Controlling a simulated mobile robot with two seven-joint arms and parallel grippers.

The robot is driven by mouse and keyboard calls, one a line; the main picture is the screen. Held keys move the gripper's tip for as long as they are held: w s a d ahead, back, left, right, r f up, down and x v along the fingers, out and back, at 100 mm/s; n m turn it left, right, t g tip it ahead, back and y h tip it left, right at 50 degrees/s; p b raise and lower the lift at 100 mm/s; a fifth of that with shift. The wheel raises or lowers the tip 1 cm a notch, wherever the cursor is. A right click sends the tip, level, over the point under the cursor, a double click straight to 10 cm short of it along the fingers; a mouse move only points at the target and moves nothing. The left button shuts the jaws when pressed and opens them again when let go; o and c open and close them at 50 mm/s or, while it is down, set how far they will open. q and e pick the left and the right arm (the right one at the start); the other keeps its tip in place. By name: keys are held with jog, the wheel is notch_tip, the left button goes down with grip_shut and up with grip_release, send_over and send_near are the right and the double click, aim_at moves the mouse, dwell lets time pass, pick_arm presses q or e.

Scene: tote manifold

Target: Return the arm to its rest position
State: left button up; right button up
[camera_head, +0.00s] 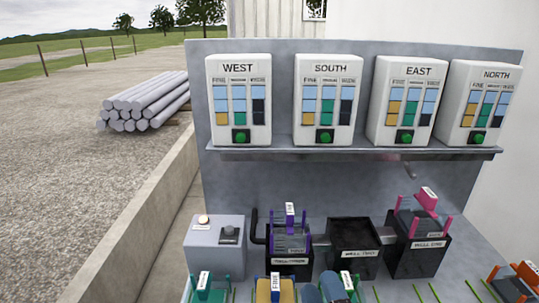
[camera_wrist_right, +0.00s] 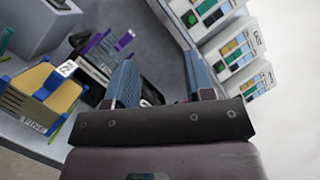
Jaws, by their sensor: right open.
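My right gripper (camera_head: 322,291) shows at the bottom edge of the head view as two blue-grey fingertips, between the yellow tote and a teal tote. In the right wrist view its fingers (camera_wrist_right: 160,62) stand apart with nothing between them. My left gripper is not in view. A purple tote (camera_head: 290,230) sits in the left black well (camera_head: 290,268). The middle black well (camera_head: 355,240) looks empty. A pink-handled tote (camera_head: 418,215) sits in the right black well (camera_head: 415,260). The yellow and blue tote (camera_head: 275,290) labelled FINE stands in front; it also shows in the wrist view (camera_wrist_right: 40,95).
Four boxes, including WEST (camera_head: 239,100) and NORTH (camera_head: 480,105), stand on a shelf (camera_head: 350,154) on the grey back panel. A grey box with buttons (camera_head: 215,245) is at left. Teal totes (camera_head: 205,290) and an orange tote (camera_head: 515,285) line the front. A low wall (camera_head: 150,220) runs left.

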jog(key=s+d+f+n+g, duration=0.1)
jog(key=d+f+n+g, duration=0.15)
jog(key=f+n, duration=0.5)
jog(key=d+f+n+g, duration=0.25)
jog(key=f+n, duration=0.25)
jog(key=n, duration=0.6)
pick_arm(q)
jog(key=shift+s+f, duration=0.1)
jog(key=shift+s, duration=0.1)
pick_arm(e)
jog(key=s+d+f+n+g+h, duration=0.3)
jog(key=s+d+f+g+h, duration=0.1)
jog(key=s+d+f, duration=0.6)
jog(key=d+f+h, duration=0.1)
jog(key=d+f, duration=0.2)
jog(key=shift+s+d+f+g, duration=0.15)
jog(key=shift+s+d+g, duration=0.15)
jog(key=shift+s+d, duration=0.05)
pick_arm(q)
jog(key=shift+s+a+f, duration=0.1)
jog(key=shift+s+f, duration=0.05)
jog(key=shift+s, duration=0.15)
